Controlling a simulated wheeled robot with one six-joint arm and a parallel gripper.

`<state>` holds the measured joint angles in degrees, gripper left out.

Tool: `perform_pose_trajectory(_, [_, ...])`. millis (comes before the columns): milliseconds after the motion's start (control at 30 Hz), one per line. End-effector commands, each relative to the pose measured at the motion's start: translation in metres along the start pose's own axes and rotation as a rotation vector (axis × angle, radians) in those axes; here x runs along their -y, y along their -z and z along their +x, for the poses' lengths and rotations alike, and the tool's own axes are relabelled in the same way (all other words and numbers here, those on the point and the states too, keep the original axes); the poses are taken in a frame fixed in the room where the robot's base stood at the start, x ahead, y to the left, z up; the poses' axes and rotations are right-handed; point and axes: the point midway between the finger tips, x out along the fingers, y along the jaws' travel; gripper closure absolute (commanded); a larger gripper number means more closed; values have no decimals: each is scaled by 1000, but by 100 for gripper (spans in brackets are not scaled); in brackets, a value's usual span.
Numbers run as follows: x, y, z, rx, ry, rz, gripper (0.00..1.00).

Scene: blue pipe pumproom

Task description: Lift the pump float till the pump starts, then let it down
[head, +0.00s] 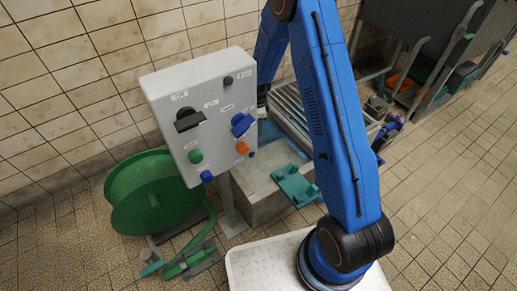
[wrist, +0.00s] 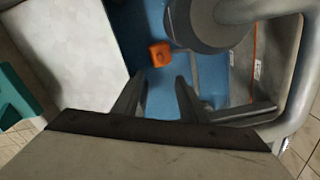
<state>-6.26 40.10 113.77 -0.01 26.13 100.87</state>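The orange block-like float (wrist: 159,54) shows in the wrist view against the blue floor of the sump (wrist: 130,30). My gripper (wrist: 160,84) points down at it with two dark fingers apart and nothing between them. The float lies just beyond the fingertips, roughly in line with the gap; the depth between them is hard to tell. A grey rounded pump body (wrist: 215,22) stands right of the float. In the head view the float is not visible, and my gripper is mostly hidden behind the control box and my arm. The sump's concrete rim (head: 262,175) shows there.
A grey control box (head: 215,95) with several knobs stands on a post left of the sump. A teal piece (head: 296,184) lies on the sump rim. A grey pipe (wrist: 298,90) runs along the wrist view's right side. A green hose reel (head: 150,195) stands at left.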

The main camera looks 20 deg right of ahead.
Motion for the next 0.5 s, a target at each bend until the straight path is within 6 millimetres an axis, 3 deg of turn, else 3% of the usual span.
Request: perform_pose_trajectory(500, [-1,0,80,-1,-4,-2,61])
